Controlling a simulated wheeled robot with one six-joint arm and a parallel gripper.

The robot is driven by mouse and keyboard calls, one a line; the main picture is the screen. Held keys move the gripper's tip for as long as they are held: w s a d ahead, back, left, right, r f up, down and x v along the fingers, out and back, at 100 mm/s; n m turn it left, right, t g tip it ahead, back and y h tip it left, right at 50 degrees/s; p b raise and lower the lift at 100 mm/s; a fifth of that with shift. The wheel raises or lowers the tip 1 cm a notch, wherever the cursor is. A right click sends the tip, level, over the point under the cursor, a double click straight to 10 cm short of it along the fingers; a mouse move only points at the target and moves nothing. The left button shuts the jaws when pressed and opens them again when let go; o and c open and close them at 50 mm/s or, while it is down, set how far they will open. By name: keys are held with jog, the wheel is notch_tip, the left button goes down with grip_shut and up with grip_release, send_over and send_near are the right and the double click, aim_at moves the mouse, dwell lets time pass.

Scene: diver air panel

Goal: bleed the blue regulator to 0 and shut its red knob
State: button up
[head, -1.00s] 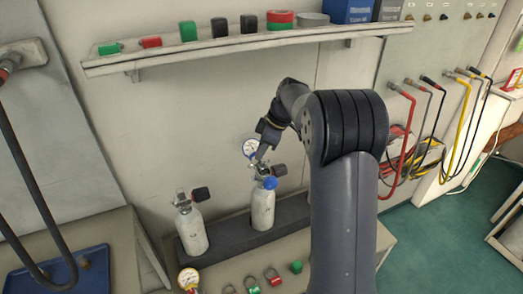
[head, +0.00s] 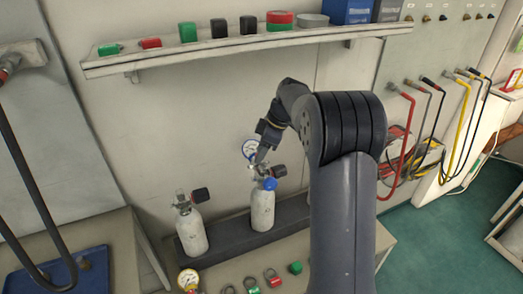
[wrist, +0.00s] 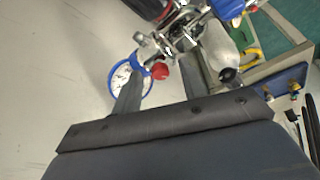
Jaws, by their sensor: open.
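The blue-rimmed gauge (head: 250,148) of the regulator sits above a white cylinder (head: 262,208) at the back of the bench. It also shows in the wrist view (wrist: 120,86), partly behind a finger; its needle is too small to read. A small red knob (wrist: 160,71) shows beside the gauge. My gripper (wrist: 161,66) is open, its two fingers on either side of the red knob in the picture; I cannot tell if either touches it. In the head view my gripper (head: 262,155) is at the top of the cylinder and covers part of the regulator.
The cylinder bears a blue knob (head: 270,184) and a black knob (head: 279,171). A second white cylinder (head: 192,232) stands to its left. A shelf (head: 180,58) runs above.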

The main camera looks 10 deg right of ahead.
jog(key=shift+r, duration=0.1)
jog(key=w+v, duration=0.1)
jog(key=v, duration=0.6)
jog(key=shift+s+r+b, duration=0.15)
jog(key=shift+s+b, duration=0.15)
jog(key=shift+s, duration=0.25)
jog(key=shift+d, duration=0.1)
